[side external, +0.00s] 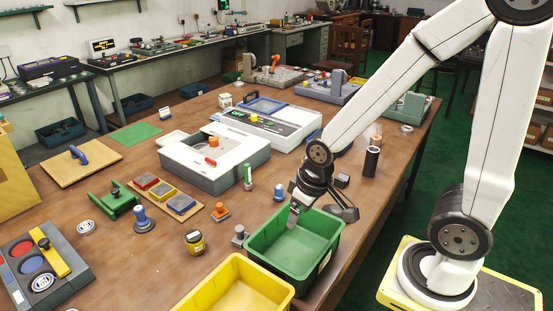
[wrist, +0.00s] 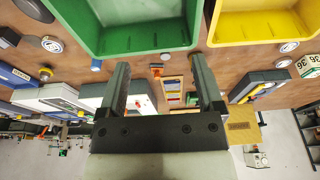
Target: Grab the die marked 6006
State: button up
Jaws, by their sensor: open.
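No marking reading 6006 is legible in either view, so I cannot tell which thing is that die. A white block with dark "36" figures (wrist: 306,66) lies at the right edge of the wrist view. A small white cube (side external: 225,100) stands at the back of the table in the side view, its marks too small to read. Pale rings or discs lie at the left (side external: 86,227) and far right (side external: 407,128). My gripper (side external: 322,213) is open and empty, above the near side of the table by the green bin (side external: 328,236); its fingers (wrist: 158,64) show apart in the wrist view.
A yellow bin (side external: 240,285) stands beside the green one at the front edge. A yellow-black tape measure (side external: 195,242), several pegs, a black cylinder (side external: 371,162) and a white-grey case (side external: 214,160) crowd the table. Some bare wood lies between them.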

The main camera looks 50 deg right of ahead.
jog(key=shift+r, duration=0.15)
notch_tip(320, 180, up, 5)
jog(key=m+t+y, duration=0.6)
jog(key=m+t, duration=0.3)
jog(key=m, duration=2.2)
send_over(281, 187)
jog(key=s+d, duration=0.2)
jog(key=s, duration=0.2)
jog(key=shift+t, duration=0.3)
notch_tip(281, 187, down, 21)
jog(key=shift+r, duration=0.15)
jog(key=shift+f, duration=0.3)
